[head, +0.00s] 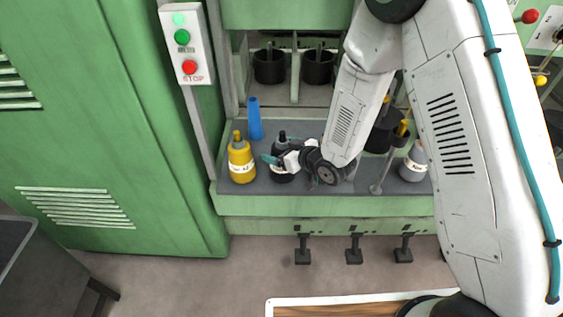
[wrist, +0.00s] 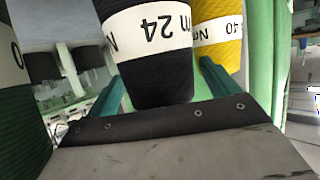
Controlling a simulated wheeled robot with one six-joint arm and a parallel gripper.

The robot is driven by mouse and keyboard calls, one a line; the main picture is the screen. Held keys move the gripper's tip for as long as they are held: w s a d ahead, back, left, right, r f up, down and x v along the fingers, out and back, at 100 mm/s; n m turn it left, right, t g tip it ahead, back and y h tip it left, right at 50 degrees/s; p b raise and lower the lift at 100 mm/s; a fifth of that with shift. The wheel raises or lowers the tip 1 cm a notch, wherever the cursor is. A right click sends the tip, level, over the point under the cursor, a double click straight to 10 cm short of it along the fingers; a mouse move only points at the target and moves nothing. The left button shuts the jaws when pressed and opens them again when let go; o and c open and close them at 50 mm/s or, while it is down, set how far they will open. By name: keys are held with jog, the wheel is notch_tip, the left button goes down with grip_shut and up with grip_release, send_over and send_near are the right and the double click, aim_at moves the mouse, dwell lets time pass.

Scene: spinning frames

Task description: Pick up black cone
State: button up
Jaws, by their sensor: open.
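The black cone (head: 282,142) stands on the grey shelf of the green machine in the head view, partly hidden by my gripper (head: 277,160). In the wrist view the black cone (wrist: 150,65) fills the middle, with a white label band reading "m 24" upside down. My gripper (wrist: 163,85) is open, with one teal finger on each side of the cone. I cannot tell whether either finger touches it.
A yellow cone (head: 240,160) stands close on the left; it also shows in the wrist view (wrist: 232,55). A blue tube (head: 254,118) stands behind. A grey cone (head: 413,166) is at the right. A dark green cone (wrist: 18,120) is at the wrist view's left edge.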

jog(key=shift+x, duration=0.75)
jog(key=c, duration=1.3)
jog(key=shift+c, duration=0.3)
jog(key=shift+r, duration=0.1)
